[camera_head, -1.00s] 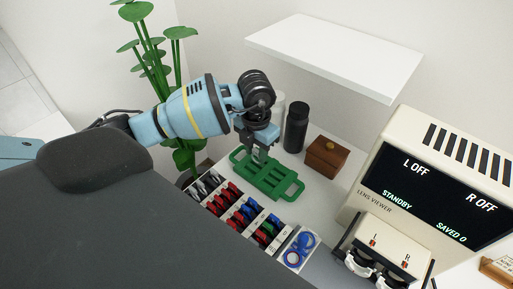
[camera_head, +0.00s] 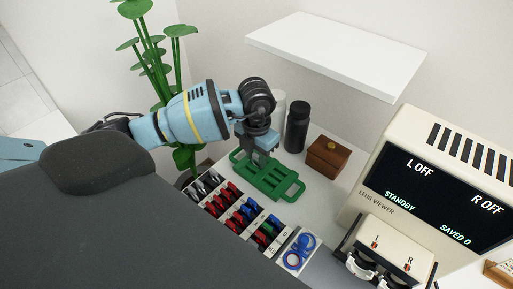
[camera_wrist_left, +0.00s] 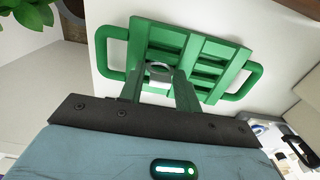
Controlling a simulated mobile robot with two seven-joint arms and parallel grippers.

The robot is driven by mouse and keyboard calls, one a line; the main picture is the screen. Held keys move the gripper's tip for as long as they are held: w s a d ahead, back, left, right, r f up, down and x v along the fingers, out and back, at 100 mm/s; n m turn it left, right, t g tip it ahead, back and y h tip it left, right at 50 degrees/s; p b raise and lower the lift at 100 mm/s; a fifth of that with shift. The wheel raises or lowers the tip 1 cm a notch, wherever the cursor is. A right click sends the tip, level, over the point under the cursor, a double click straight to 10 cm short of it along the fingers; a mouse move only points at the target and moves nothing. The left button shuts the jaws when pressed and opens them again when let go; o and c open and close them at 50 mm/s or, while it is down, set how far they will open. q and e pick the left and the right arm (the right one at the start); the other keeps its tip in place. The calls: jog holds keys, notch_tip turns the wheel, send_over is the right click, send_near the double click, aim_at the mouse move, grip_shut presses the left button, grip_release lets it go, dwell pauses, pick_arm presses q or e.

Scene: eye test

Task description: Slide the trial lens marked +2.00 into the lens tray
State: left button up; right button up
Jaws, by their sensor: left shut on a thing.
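The green lens tray (camera_head: 288,187), with a loop handle at each end and slots across it, lies on the white counter. My left gripper (camera_head: 262,158) is over the tray's left part, pointing down. In the left wrist view its fingers (camera_wrist_left: 160,86) are shut on a small lens with a pale, silvery rim (camera_wrist_left: 158,69). The lens is in front of the tray (camera_wrist_left: 222,52) there; I cannot tell whether it touches a slot. Its marking cannot be read, and the fingers hide part of it. My right gripper is not in view.
A rack of red, blue, green and pale lenses (camera_head: 221,225) is in front of the tray. Blue rings (camera_head: 299,251) lie at its right end. A black bottle (camera_head: 297,127) and brown box (camera_head: 328,157) stand behind. The lens viewer (camera_head: 440,190) is right; a shelf (camera_head: 335,55) hangs above.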

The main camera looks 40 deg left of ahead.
pick_arm(q)
jog(key=o, duration=1)
notch_tip(320, 180, up, 8)
jog(key=shift+f, duration=0.1)
dwell(0.7)
